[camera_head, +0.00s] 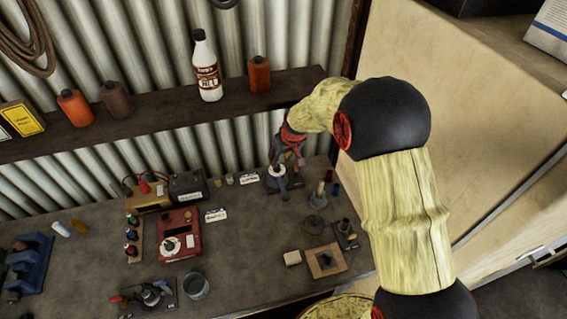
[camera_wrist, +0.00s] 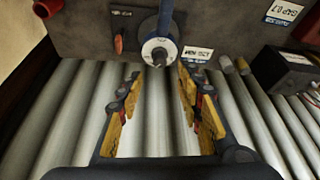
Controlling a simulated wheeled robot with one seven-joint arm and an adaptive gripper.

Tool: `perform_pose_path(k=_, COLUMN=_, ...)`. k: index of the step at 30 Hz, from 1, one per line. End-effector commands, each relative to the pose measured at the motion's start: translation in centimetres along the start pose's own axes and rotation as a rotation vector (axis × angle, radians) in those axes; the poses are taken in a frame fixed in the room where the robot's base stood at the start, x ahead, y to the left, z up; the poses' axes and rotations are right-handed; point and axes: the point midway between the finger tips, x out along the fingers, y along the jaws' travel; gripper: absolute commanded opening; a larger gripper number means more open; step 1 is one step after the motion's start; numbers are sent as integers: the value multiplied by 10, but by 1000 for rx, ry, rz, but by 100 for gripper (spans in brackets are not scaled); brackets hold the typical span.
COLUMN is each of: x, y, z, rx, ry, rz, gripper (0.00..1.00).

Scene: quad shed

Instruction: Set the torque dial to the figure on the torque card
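The dial I take to be the torque dial is a white ring with a dark centre and a blue handle. It shows in the head view (camera_head: 277,171) at the back of the bench and in the wrist view (camera_wrist: 149,56). Its markings are too small to read. A small white card beside it, likely the torque card (camera_head: 249,179), also shows in the wrist view (camera_wrist: 197,52); it appears upside down there and I cannot read its figure. My gripper (camera_wrist: 159,76) is open and empty, its fingertips either side of the dial's near end. I cannot tell whether they touch it.
A red box with a round white dial (camera_head: 180,234) stands left on the bench, with another card (camera_head: 216,215) beside it, reading GAP in the wrist view (camera_wrist: 285,12). A metal cup (camera_head: 196,286) stands in front. A shelf (camera_head: 150,117) with bottles runs above; corrugated wall is close behind.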

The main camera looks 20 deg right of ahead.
Motion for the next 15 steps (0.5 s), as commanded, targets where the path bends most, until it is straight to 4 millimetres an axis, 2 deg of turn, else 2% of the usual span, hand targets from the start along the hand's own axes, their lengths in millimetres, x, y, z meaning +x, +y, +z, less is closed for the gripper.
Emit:
perform_pose_path(k=5, x=7, y=0, z=0, rx=-53, ry=-1, rz=0, gripper=36)
perform_pose_path(k=15, x=57, y=0, z=1, rx=-53, ry=-3, rz=0, gripper=36)
